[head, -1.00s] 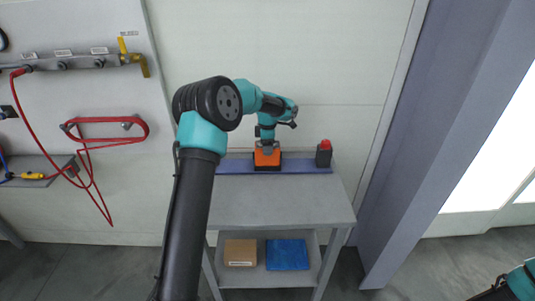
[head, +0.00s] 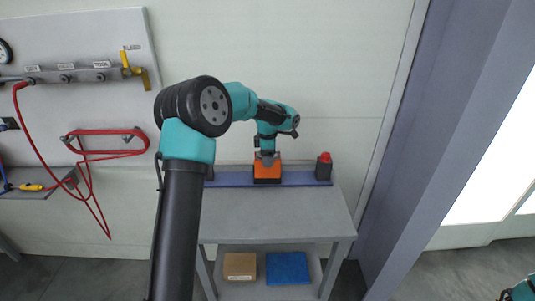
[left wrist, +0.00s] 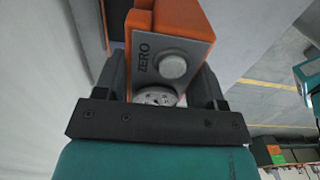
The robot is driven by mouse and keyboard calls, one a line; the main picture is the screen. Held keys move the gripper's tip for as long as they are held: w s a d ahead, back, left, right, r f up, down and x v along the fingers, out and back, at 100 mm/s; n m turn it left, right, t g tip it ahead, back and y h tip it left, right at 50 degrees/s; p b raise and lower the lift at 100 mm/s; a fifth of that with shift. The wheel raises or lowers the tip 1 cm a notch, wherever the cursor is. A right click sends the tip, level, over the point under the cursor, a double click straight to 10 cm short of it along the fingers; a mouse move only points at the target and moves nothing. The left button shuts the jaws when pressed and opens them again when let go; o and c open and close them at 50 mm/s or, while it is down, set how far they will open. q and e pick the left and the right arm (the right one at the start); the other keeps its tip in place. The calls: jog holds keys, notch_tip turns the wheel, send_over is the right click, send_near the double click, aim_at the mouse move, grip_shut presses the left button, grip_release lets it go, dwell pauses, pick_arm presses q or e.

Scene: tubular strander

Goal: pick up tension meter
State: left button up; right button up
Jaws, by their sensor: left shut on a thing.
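The tension meter (head: 267,172) is an orange box at the blue strip along the back of the grey table, in the middle of the head view. My left gripper (head: 267,156) comes down on it from above and is shut on it. The left wrist view shows the meter (left wrist: 190,25) between the two dark fingers, with its grey face, the word ZERO and a round button. I cannot tell whether its underside touches its support. Only a teal piece of my right arm shows at the bottom right corner; its fingers are not seen.
A dark block with a red top (head: 324,166) stands right of the meter on the blue strip (head: 300,178). The grey tabletop (head: 275,212) in front is clear. A cardboard box (head: 240,266) and a blue bin (head: 287,268) sit on the lower shelf. Red hose (head: 105,153) hangs at left.

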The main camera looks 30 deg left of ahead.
pick_arm(q)
jog(key=s+d+r, duration=0.1)
jog(key=s+d, duration=0.5)
jog(key=s, duration=0.4)
jog(key=shift+s+d, duration=0.1)
jog(key=shift+d, duration=0.05)
